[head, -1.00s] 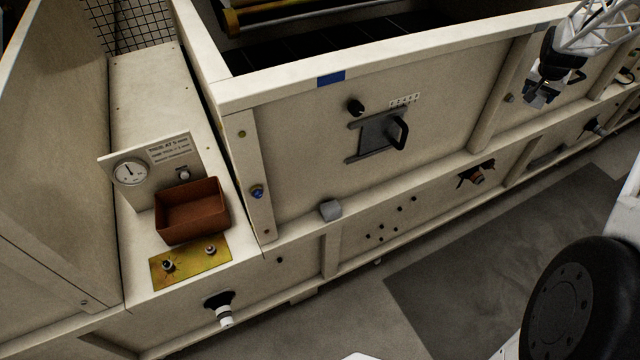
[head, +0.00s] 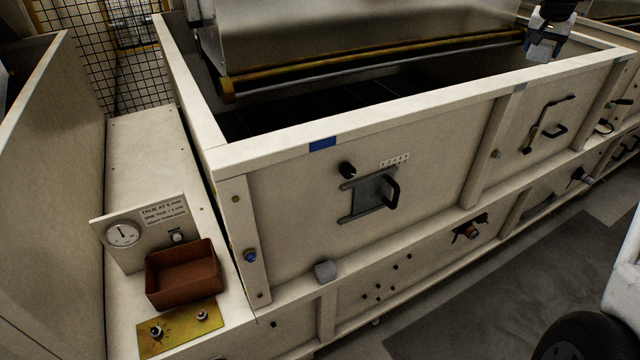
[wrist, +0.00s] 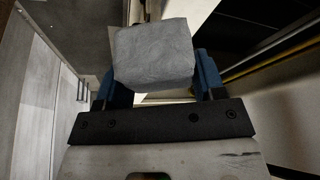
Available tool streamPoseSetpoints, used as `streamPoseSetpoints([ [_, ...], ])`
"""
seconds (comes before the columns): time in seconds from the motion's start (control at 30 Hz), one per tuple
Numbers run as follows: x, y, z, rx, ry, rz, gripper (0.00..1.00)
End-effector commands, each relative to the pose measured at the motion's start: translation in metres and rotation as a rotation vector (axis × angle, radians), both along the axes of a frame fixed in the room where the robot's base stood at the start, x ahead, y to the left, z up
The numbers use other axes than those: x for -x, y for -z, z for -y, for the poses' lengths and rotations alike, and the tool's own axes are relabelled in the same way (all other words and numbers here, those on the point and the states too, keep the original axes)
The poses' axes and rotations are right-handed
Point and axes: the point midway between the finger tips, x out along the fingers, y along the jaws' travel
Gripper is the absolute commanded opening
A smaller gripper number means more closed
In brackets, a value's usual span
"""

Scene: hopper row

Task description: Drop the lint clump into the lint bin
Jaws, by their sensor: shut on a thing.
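My gripper (head: 546,38) is at the upper right of the head view, beside the top rim of the hopper. In the wrist view its two blue fingers are shut on a grey, blocky lint clump (wrist: 153,55). The clump sits between the fingertips and sticks out beyond them. A rust-brown open-topped box (head: 184,285), which looks like the lint bin, stands on the left ledge, far to the left of my gripper. Its visible inside looks empty.
The long cream hopper (head: 330,150) with raised walls lies between my gripper and the brown box. A gauge panel (head: 140,228) stands behind the box and a yellow plate (head: 180,328) lies before it. A grey block (head: 325,271) sits on the hopper's lower ledge.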

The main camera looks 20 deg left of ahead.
Motion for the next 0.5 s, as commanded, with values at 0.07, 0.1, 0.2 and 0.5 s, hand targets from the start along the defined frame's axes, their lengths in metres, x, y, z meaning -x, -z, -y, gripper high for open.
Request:
streamPoseSetpoints([
  [0.07, -0.003, 0.002, -0.025, 0.0, -0.024, 0.0, 0.41],
  [0.1, -0.004, 0.002, -0.037, 0.0, -0.035, 0.0, 0.41],
  [0.2, -0.007, 0.003, -0.068, 0.001, -0.065, 0.0, 0.41],
  [0.5, -0.008, 0.007, -0.166, 0.001, -0.154, 0.0, 0.41],
])
